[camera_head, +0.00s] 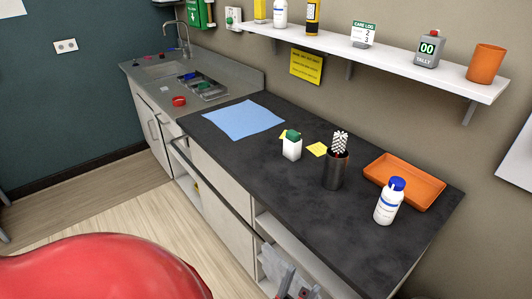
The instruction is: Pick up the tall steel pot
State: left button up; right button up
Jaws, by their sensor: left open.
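The tall steel pot (335,172) is a dark grey metal cylinder standing upright on the black counter. My left gripper (290,283) shows partly at the bottom edge, in front of the cabinet and below the counter top. It is open and well apart from the pot. My right gripper is not in view.
The black counter (300,205) also carries a white bottle with a green cap (292,146), a blue-capped bottle (388,201), an orange tray (405,180) and a blue cloth (243,119). A wall shelf (390,56) hangs behind. The counter's front left of the pot is clear.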

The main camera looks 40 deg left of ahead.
aim_at(334, 168)
jog(key=u, duration=0.7)
